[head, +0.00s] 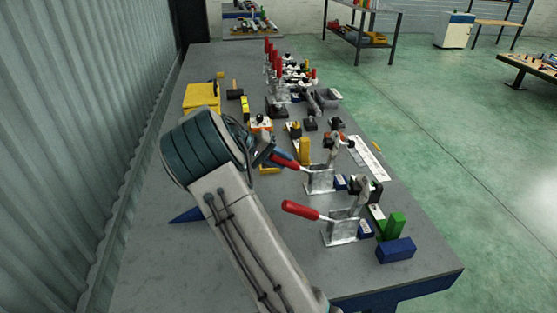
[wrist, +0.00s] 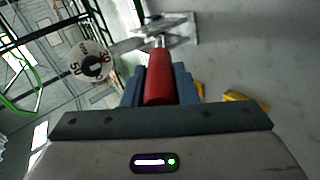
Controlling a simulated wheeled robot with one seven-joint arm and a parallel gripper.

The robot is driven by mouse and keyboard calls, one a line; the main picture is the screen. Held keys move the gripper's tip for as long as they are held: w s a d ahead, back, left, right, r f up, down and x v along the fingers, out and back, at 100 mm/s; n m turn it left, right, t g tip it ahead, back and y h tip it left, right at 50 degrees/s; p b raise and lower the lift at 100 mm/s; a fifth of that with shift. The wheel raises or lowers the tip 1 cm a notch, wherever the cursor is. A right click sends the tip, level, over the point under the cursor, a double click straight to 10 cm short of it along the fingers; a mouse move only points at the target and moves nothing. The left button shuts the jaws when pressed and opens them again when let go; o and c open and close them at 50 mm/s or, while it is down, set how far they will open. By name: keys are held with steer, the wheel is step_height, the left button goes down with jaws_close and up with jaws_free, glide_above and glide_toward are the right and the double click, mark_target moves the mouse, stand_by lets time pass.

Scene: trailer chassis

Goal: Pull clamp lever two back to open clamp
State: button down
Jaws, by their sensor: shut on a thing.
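My gripper (head: 275,156) is shut on the red lever handle (head: 288,163) of the farther of the two near toggle clamps (head: 320,181). In the wrist view the red handle (wrist: 159,80) lies between my blue fingers (wrist: 160,88), with its metal shaft running up to the clamp's bracket (wrist: 178,27). In the head view this lever leans over to the left, toward my arm. The nearer clamp (head: 342,229) has its own red lever (head: 300,210), which also leans left and is free of my gripper. My wrist hides part of the held handle.
Blue (head: 396,250) and green (head: 397,226) blocks stand right of the nearer clamp. A yellow block (head: 304,150) is close behind the held lever. More clamps with upright red levers (head: 272,60) stand farther back. The grey bench top (head: 170,270) is clear at the near left.

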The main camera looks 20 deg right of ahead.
steer(key=shift+f, duration=0.1)
stand_by(0.3)
steer(key=c, duration=1.1)
jaws_free()
steer(key=shift+c, duration=0.2)
steer(key=shift+a, duration=0.1)
steer(key=v, duration=1.3)
steer(key=shift+a, duration=0.35)
steer(key=shift+w, duration=0.1)
